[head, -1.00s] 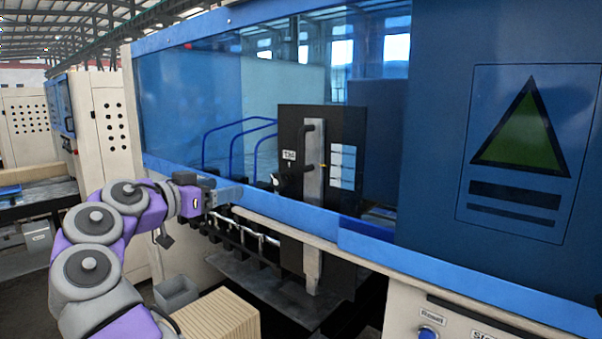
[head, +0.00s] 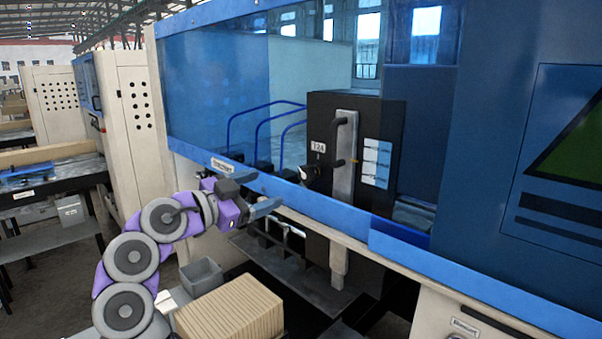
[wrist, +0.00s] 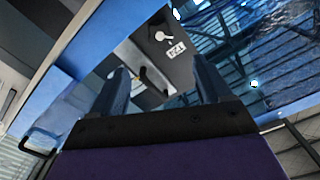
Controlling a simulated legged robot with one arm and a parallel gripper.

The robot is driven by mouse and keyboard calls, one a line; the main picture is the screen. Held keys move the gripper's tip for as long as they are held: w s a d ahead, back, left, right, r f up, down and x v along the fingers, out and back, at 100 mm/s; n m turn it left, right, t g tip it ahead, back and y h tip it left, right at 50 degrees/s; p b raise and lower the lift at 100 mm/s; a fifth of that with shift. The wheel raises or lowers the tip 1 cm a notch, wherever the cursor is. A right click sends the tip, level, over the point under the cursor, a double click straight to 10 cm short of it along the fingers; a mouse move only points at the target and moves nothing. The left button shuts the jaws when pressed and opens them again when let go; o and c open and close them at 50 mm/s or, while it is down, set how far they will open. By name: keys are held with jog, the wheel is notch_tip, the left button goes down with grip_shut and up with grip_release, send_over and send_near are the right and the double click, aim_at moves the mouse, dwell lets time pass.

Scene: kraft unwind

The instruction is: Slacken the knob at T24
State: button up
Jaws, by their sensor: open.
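The T24 unit is a black block (head: 345,110) behind the machine's blue front rail, with a white T24 label (head: 318,147). A dark knob (head: 313,172) with a pale end sticks out from it below the label. My gripper (head: 268,203) is open and empty, left of the knob and lower, in front of the rail and apart from it. In the wrist view the T24 label (wrist: 176,49) shows beyond and between my open fingers (wrist: 160,88), with a pale-ended knob (wrist: 163,36) beside it.
The blue rail (head: 400,245) runs along the machine front. A stack of brown sheets (head: 230,315) and a grey bin (head: 201,277) sit below my arm. Blue bent tubes (head: 262,125) are behind the rail.

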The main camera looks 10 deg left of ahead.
aim_at(304, 174)
jog(key=p+x, duration=0.2)
jog(key=x, duration=1)
jog(key=shift+w, duration=0.3)
jog(key=shift+r, duration=0.1)
jog(key=c, duration=1)
